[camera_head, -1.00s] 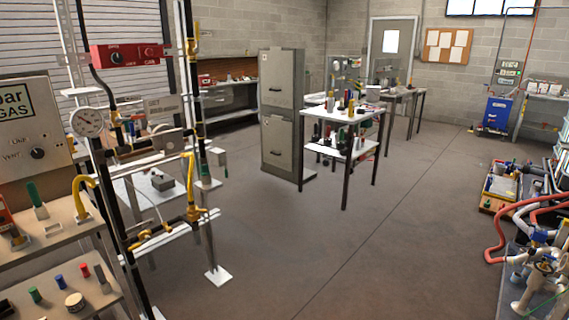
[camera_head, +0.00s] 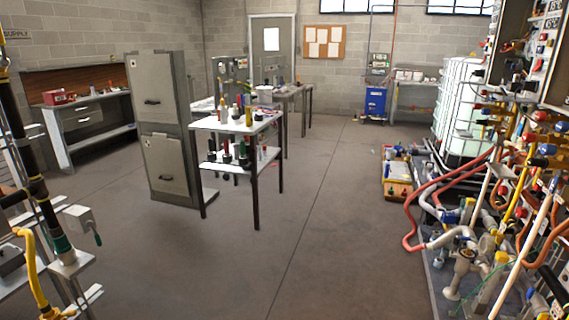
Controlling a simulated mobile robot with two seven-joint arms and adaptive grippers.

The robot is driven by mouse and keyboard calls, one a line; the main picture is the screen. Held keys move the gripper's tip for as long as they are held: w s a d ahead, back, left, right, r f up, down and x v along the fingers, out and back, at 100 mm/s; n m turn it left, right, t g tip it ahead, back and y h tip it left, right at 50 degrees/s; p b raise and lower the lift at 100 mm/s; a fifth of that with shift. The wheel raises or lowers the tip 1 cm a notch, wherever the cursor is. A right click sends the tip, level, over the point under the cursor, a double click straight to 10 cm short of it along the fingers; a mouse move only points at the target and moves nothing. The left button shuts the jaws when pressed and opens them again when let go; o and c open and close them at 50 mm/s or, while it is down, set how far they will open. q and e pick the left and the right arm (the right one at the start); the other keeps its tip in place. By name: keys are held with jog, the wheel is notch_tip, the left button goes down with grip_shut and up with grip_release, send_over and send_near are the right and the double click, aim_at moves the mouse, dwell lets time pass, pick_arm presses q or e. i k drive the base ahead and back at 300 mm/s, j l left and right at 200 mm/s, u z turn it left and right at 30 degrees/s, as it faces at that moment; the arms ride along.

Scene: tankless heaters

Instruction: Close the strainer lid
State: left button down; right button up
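I cannot make out a strainer lid for certain. At the lower right, a cluster of grey and metal pipe fittings (camera_head: 465,262) with blue and yellow parts stands on a dark low platform (camera_head: 440,290). A strainer may be among these fittings, but they are too small and crowded to tell. Neither of my grippers is in view.
A white two-level table (camera_head: 236,124) and a grey filing cabinet (camera_head: 165,125) stand left of centre. Red hoses (camera_head: 412,215) curl at the platform's left edge. A white caged tank (camera_head: 462,105) stands behind. Pipework (camera_head: 35,190) fills the left edge. The middle floor (camera_head: 270,235) is clear.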

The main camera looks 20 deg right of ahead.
aim_at(492, 245)
jog(key=i+l+z, duration=0.1)
jog(key=i+z, duration=0.6)
jog(key=i+j+z, duration=0.1)
jog(key=i+z, duration=0.2)
jog(key=i, duration=0.15)
jog(key=i+z, duration=0.4)
jog(key=i, duration=0.25)
jog(key=i+j+z, duration=0.2)
jog(key=i+z, duration=0.15)
jog(key=i, duration=0.3)
jog(key=i+l+z, duration=0.1)
jog(key=i+z, duration=0.15)
jog(key=z, duration=0.2)
jog(key=i+z, duration=0.3)
jog(key=z, duration=0.15)
jog(key=i+z, duration=0.25)
jog(key=z, duration=0.2)
jog(key=i+j+z, duration=0.1)
jog(key=i+z, duration=0.3)
